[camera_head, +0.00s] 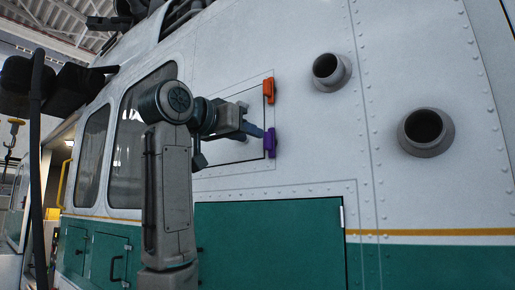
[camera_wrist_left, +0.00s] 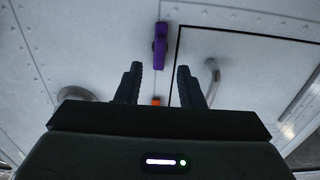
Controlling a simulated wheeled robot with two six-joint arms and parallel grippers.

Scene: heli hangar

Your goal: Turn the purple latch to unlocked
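The purple latch (camera_head: 269,143) sits at the lower right edge of a small square panel (camera_head: 233,152) on the white helicopter side. It stands upright in the head view, and also shows in the left wrist view (camera_wrist_left: 160,45) beyond the fingertips. My left gripper (camera_head: 262,132) reaches in from the left close to this latch; I cannot tell whether it touches. In the left wrist view my left gripper (camera_wrist_left: 157,75) has its two fingers apart with nothing between the tips. An orange latch (camera_head: 269,90) sits above the purple one; part of it shows low between the fingers (camera_wrist_left: 156,101). My right gripper is not in view.
Two dark round pipes (camera_head: 328,70) and (camera_head: 426,132) stick out of the wall to the right. A green panel (camera_head: 270,245) lies below. A curved metal handle (camera_wrist_left: 212,80) is on the panel in the left wrist view. The wall around the latches is mostly flat.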

